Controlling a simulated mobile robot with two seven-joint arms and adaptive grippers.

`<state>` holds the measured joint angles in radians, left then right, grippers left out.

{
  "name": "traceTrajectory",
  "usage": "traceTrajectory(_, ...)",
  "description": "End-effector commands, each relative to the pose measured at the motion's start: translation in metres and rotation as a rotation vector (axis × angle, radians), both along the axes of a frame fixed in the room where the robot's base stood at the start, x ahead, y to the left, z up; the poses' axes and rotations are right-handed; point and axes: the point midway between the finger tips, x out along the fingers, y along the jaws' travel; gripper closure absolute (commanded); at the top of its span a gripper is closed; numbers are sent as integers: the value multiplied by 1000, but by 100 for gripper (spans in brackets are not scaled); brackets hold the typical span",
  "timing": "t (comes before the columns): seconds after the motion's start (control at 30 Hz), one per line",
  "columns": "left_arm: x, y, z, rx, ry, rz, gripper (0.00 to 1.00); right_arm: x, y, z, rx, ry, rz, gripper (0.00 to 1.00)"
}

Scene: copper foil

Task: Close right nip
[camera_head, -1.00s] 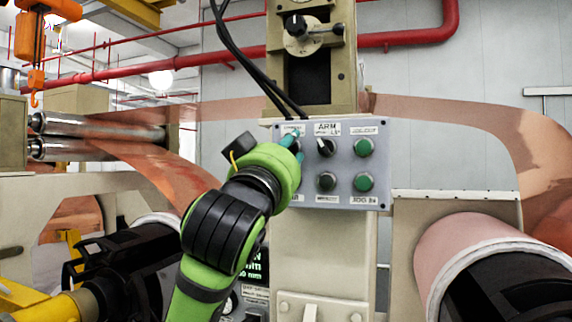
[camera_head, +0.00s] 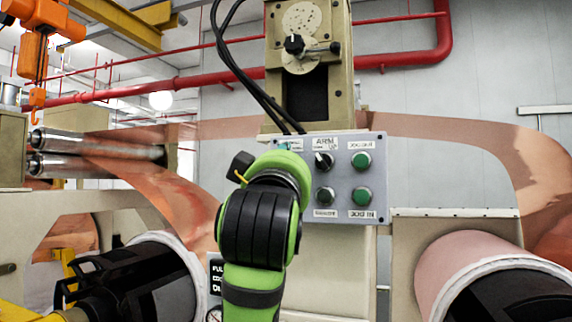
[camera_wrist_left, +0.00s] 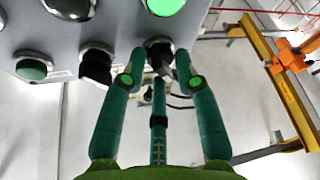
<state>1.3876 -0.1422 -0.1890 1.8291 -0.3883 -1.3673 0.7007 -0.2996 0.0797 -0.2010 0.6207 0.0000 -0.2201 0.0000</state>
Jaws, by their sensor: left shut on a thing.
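A grey control panel (camera_head: 340,214) hangs on the beige post, with black selectors and green buttons. Its top-left selector is hidden behind my left gripper in the head view. In the wrist view this black knob (camera_wrist_left: 158,48) is between the tips of the teal fingers of my left gripper (camera_wrist_left: 160,78), shut on it. The ARM selector (camera_head: 324,160) is just to the right, with a green button (camera_head: 361,160) beyond it. Two silver rollers (camera_head: 95,142), one above the other, stand at the left with copper foil between them. My right gripper is not in view.
Copper foil (camera_head: 430,132) runs behind the post. A foil roll (camera_head: 455,250) is at the lower right. Black cables (camera_head: 245,68) hang above the panel.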

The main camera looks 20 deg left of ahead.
Motion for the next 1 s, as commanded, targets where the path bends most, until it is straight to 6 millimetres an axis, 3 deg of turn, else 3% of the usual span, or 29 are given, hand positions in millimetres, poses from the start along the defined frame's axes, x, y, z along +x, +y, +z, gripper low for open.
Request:
traceTrajectory(0.27, -2, 1, 4, 0, -10, 0, 100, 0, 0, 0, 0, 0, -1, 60)
traceTrajectory(0.3, -2, 0, 4, 0, -11, 1, 61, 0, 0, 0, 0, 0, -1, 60)
traceTrajectory(0.73, -7, -1, 0, 0, -7, 0, 60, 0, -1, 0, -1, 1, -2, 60)
traceTrajectory(1.0, -54, -10, -17, -1, -9, -4, 60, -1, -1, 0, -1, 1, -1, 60)
